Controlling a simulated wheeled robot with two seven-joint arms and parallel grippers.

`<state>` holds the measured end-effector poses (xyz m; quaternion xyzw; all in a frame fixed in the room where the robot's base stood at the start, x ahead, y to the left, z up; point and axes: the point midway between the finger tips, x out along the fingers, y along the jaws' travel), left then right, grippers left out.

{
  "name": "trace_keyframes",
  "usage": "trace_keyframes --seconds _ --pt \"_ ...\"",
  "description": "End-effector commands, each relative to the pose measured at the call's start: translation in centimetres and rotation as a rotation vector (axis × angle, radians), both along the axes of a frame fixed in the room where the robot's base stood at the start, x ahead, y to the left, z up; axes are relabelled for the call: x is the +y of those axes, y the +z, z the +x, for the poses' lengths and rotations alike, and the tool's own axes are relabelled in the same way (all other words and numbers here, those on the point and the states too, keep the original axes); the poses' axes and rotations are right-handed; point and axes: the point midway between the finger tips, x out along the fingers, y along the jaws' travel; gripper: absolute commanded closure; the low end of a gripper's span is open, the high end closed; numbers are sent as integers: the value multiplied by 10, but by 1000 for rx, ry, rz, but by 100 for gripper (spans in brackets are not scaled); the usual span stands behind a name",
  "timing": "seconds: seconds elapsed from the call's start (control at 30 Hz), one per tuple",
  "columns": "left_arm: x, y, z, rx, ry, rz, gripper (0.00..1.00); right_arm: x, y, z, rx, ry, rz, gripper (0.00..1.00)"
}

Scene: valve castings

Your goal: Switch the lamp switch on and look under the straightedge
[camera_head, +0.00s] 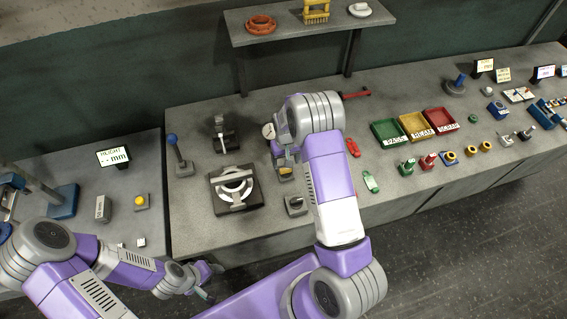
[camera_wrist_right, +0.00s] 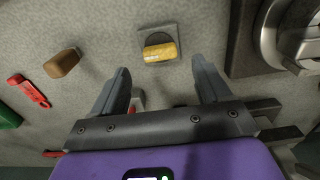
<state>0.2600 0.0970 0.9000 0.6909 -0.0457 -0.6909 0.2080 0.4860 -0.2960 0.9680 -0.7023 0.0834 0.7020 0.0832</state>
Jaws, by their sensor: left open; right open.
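In the right wrist view a yellow knob (camera_wrist_right: 160,51) sits on a dark disc on a square grey plate; it looks like the lamp switch. My left gripper (camera_head: 208,279) is open and empty, low in front of the bench.
A blue-knobbed lever (camera_head: 173,140) and a black device (camera_head: 222,133) stand behind the stand. Red (camera_head: 444,121), yellow (camera_head: 417,126) and green (camera_head: 387,133) trays lie to the right. A height display (camera_head: 113,156) stands on the left bench. A shelf (camera_head: 280,33) overhangs the back.

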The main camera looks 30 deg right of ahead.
Motion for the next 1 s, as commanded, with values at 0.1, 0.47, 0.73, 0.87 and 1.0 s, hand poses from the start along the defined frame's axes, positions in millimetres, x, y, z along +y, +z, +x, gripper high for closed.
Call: trace_keyframes --seconds 0.1,0.47,0.73,0.87,1.0 --pt "0 3 0 0 0 0 47 0 -21 -1 4 1 0 23" --pt "0 4 0 -1 0 0 47 0 -46 0 -1 0 1 23" --pt "0 4 0 -1 0 0 47 0 -46 0 -1 0 1 37" --pt "0 4 0 -1 0 0 47 0 -46 0 -1 0 0 57" --pt "0 4 0 -1 0 0 47 0 -46 0 -1 0 0 79"
